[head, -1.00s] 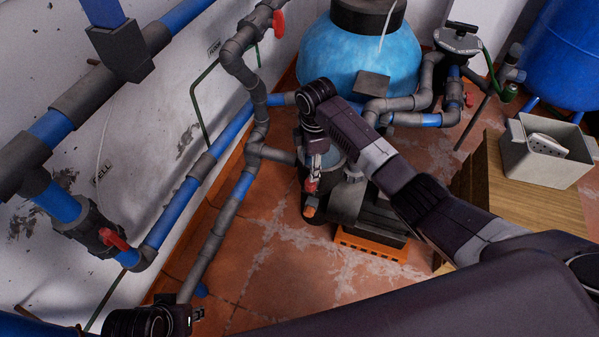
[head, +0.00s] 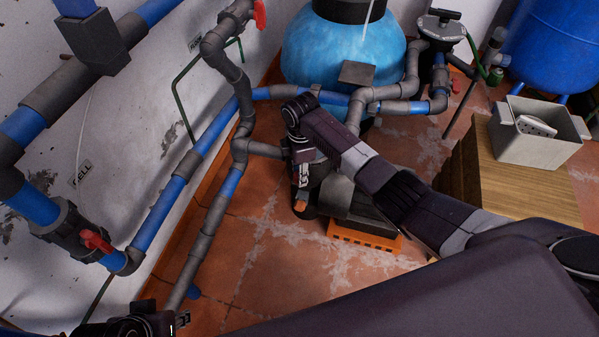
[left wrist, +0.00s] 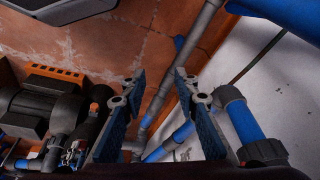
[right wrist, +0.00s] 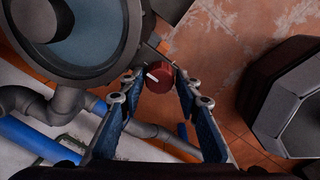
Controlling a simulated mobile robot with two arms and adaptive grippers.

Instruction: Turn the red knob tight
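The red knob (right wrist: 160,80) shows in the right wrist view as a round dark-red cap with a white mark. My right gripper (right wrist: 158,88) is open, with one finger on each side of the knob; I cannot tell whether either finger touches it. In the head view my right gripper (head: 302,176) points down beside the dark pump (head: 350,196), and I cannot make out the knob there. My left gripper (left wrist: 156,84) is open and empty in the left wrist view; its arm shows at the head view's bottom left.
Grey and blue pipes (head: 172,205) run along the wall, with a red valve handle (head: 96,241). A light-blue tank (head: 318,52) stands behind the pump. A grey bin (head: 520,150) sits on a wooden box (head: 490,190) at right. Tiled floor is clear in front.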

